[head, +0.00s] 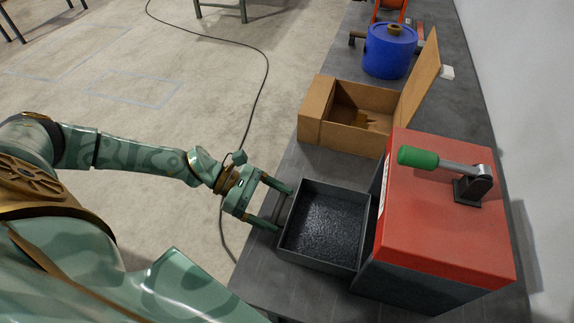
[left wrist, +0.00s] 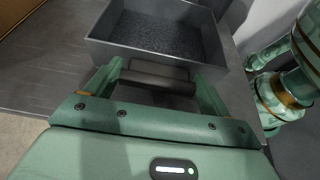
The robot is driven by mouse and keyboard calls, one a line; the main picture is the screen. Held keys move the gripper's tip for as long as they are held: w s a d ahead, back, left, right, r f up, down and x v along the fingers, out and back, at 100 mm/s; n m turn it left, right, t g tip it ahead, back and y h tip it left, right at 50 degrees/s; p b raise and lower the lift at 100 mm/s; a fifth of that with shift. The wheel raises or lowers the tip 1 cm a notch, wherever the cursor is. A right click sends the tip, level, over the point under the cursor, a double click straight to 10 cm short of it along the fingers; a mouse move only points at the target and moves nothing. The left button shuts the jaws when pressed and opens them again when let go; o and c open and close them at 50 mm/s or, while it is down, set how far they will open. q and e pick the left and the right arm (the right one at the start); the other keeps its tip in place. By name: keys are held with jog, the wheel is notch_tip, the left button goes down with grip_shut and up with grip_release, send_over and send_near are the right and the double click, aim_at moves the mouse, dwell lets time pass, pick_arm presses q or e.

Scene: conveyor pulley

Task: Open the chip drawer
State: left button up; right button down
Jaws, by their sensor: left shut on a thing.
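The chip drawer (head: 322,265) is a dark grey open-topped box, pulled out from the left side of the red machine (head: 440,220). Dark grainy chips lie across its floor. My left gripper (head: 284,210) is at the drawer's outer left side, with its fingers reaching to it. In the left wrist view the drawer (left wrist: 130,52) lies just beyond the fingers. A dark bar handle (left wrist: 158,79) on its front sits between the fingers, and the gripper is shut on it. In the head view the handle is hard to make out. My right gripper is not seen.
A green-knobbed lever (head: 440,163) is on top of the red machine. Behind stand an open cardboard box (head: 316,124) and a blue drum (head: 389,52) on the grey bench (head: 275,283). A wall runs along the right. The floor left of the bench is mostly clear, with a black cable.

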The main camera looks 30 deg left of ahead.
pick_arm(q)
jog(key=o, duration=1.3)
jog(key=p+v, duration=0.1)
jog(key=v, duration=1.5)
jog(key=shift+w+a+r, duration=0.1)
jog(key=shift+a, duration=0.05)
